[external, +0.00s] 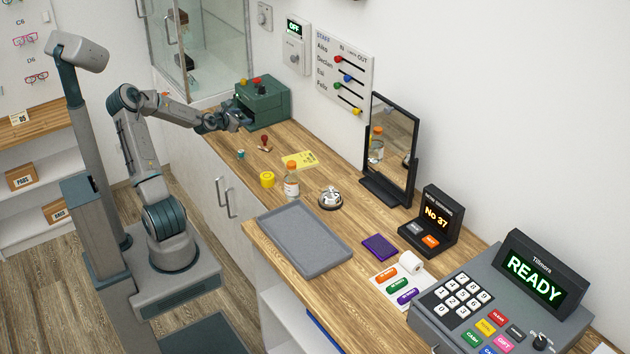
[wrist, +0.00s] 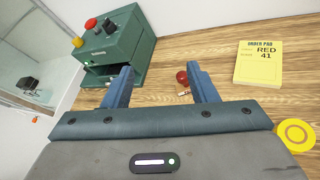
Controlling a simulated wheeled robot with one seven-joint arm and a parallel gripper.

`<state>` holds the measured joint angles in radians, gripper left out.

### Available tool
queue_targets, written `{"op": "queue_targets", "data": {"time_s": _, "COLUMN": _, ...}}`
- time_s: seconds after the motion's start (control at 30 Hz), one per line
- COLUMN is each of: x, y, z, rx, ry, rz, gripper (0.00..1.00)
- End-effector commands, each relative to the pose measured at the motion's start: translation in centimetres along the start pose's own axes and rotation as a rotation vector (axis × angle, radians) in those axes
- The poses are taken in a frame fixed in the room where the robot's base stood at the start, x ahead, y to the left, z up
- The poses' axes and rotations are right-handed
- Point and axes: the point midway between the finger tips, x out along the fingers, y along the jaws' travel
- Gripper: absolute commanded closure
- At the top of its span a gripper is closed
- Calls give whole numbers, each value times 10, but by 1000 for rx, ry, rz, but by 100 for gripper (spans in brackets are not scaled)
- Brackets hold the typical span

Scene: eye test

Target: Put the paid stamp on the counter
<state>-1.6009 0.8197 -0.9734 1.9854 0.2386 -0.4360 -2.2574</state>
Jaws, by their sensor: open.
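A small stamp (external: 265,143) with a round red knob is on the wooden counter (external: 225,160), to the right of the green box. No "paid" wording on it is readable. It also shows in the wrist view (wrist: 182,78), beyond my gripper and just inside the right finger, partly hidden by that finger. My gripper (external: 230,121) is open and empty in front of the green box's front. In the wrist view its two fingers (wrist: 160,72) are spread wide, the left one overlapping the green box.
The green box (external: 265,103) has knobs on top and dark openings in front. A small teal item (external: 241,155), yellow order pad (external: 300,159), yellow roll (external: 267,179), orange-capped bottle (external: 291,183), bell (external: 330,198) and grey tray (external: 304,239) occupy the counter.

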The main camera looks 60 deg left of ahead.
Motion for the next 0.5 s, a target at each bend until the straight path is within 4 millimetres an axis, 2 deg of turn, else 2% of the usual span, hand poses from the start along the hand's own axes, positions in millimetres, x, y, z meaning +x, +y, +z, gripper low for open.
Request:
{"op": "queue_targets", "data": {"time_s": 0.1, "x": 14, "y": -16, "z": -37, "rx": -5, "ry": 4, "rz": -6, "gripper": 47}}
{"op": "queue_targets", "data": {"time_s": 0.3, "x": 36, "y": -36, "z": -93, "rx": -3, "ry": 3, "rz": -5, "gripper": 47}}
{"op": "queue_targets", "data": {"time_s": 0.4, "x": 42, "y": -40, "z": -108, "rx": -2, "ry": 1, "rz": -2, "gripper": 47}}
{"op": "queue_targets", "data": {"time_s": 0.5, "x": 47, "y": -42, "z": -113, "rx": 0, "ry": 1, "rz": -1, "gripper": 47}}
